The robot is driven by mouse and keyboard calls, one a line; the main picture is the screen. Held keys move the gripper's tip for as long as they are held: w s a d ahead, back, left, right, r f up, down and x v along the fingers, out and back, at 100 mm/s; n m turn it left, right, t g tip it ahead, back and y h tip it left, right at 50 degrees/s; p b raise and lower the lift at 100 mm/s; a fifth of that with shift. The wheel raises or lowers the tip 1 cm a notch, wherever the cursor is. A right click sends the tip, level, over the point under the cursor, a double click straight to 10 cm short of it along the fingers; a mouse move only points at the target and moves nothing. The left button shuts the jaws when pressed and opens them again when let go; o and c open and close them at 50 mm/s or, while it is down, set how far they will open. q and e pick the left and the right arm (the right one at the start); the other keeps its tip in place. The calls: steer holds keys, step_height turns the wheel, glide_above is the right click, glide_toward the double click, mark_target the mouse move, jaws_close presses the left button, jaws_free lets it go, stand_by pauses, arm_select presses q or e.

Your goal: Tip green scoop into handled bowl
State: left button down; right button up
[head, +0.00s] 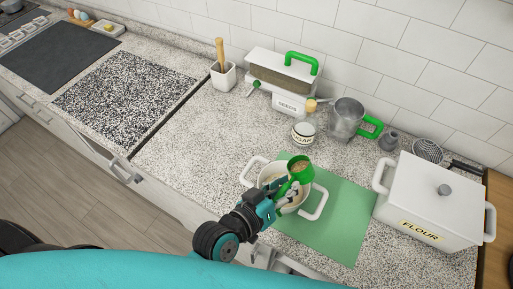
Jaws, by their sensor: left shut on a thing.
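My left gripper (283,196) is shut on the handle of the green scoop (301,168). The scoop is over the handled bowl (319,198), at its back right side, and its cup shows tan contents. I cannot tell whether the scoop is tilted or touches the bowl's rim. The white bowl has two looped handles and stands on a green mat (334,233). Part of the bowl's inside and front is hidden by the gripper and scoop. My right gripper does not show.
A white flour box (433,205) stands to the right. Behind are a small sugar jar (304,133), a metal cup with a green handle (347,118) and a seeds dispenser (289,104). The counter (200,150) left of the bowl is clear.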

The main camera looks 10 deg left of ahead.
arm_select(q)
steer(key=f+n+h+b, duration=0.1)
steer(key=s+d+f+n+h+b, duration=0.1)
steer(key=n, duration=0.1)
steer(key=s+d+f+n+h+b, duration=0.1)
steer(key=n, duration=0.1)
steer(key=shift+s+f+h, duration=0.15)
steer(key=shift+f+h, duration=0.05)
steer(key=shift+h, duration=0.1)
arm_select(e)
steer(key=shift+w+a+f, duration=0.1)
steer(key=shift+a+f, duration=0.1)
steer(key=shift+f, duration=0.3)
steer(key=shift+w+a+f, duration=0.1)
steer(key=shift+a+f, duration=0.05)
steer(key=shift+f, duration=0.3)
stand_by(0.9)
arm_select(q)
steer(key=shift+a+f+n+h+b, duration=0.1)
steer(key=shift+f+n+h+b, duration=0.2)
steer(key=shift+n+b, duration=0.85)
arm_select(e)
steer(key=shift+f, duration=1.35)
